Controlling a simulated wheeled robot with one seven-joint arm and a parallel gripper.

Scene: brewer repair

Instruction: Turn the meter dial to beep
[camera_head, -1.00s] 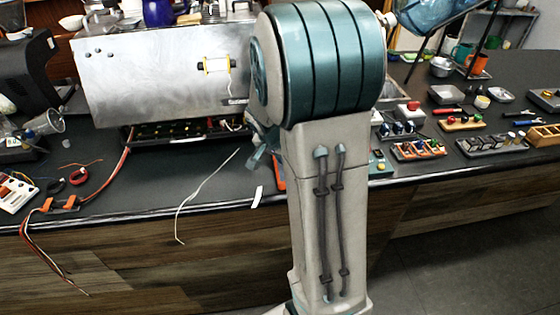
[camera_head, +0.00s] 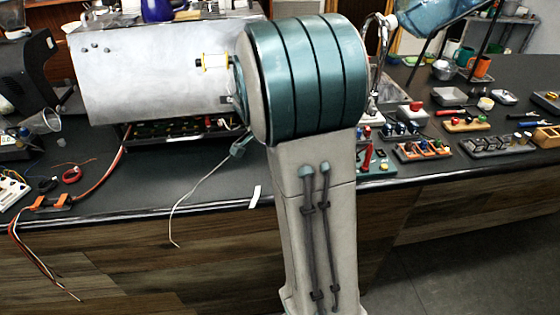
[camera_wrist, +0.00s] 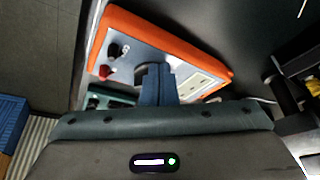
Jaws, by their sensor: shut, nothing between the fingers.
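The meter (camera_wrist: 195,49) shows in the wrist view as an orange-rimmed box with a pale grey face. It lies slanted across the picture. A black jack and a red jack (camera_wrist: 107,70) sit at its left, and a pale panel, perhaps the display (camera_wrist: 205,86), sits at its right. The dial (camera_wrist: 139,73) is a dark round part in the middle of the face, mostly hidden behind my gripper. My gripper (camera_wrist: 157,70) has its blue fingers shut together, empty, over the dial. Whether they touch it I cannot tell. In the head view my arm hides the meter.
The brewer's large metal panel (camera_head: 150,75) stands left of my arm, with a thin loose wire (camera_head: 190,195) hanging over the counter edge. Red and black cables (camera_head: 88,188) lie at the left. Several small part trays (camera_head: 497,146) crowd the counter at the right.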

